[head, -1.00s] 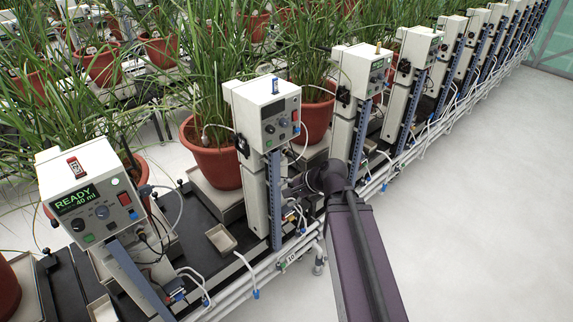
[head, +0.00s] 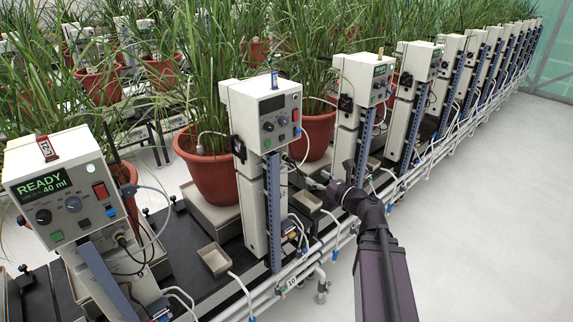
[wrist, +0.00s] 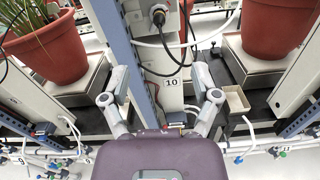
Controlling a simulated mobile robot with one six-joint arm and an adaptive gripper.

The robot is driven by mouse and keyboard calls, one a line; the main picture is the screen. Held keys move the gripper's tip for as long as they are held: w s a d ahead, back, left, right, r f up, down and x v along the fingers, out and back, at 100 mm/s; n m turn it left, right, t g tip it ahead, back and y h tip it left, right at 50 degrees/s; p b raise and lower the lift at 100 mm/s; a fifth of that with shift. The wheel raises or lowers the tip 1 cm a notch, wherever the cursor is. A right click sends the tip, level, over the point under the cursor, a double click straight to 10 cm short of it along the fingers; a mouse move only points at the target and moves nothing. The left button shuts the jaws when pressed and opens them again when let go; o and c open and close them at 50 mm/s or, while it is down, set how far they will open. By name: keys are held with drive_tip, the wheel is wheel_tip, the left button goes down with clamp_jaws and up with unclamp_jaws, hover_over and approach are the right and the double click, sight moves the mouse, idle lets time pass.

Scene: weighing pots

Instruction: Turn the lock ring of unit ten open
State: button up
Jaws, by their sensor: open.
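Unit ten is the cream controller box (head: 262,112) on a post with a blue slotted rail (head: 273,212); its display is dark. In the wrist view the post (wrist: 173,98) carries the label "10", with the blue rail (wrist: 117,50) to its left. A round grey connector with a black cable (wrist: 158,15) shows at the top; I cannot tell whether its ring is locked. My gripper (wrist: 160,80) is open and empty, its fingers spread below the connector and apart from it. In the head view my gripper (head: 313,180) is right of unit ten's post, partly hidden.
A neighbouring unit (head: 62,190) reads READY 40 ml at the left. Potted plants (head: 210,168) stand behind the posts. White pipes with hanging hoses (head: 270,296) run along the front. A small tray (wrist: 236,100) is right of the post. The floor (head: 480,230) at right is clear.

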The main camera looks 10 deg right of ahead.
sight(290, 162)
drive_tip(key=shift+w, duration=0.15)
drive_tip(key=x, duration=1.3)
drive_tip(key=shift+w+a, duration=0.2)
drive_tip(key=shift+a, duration=0.05)
clamp_jaws()
idle(0.3)
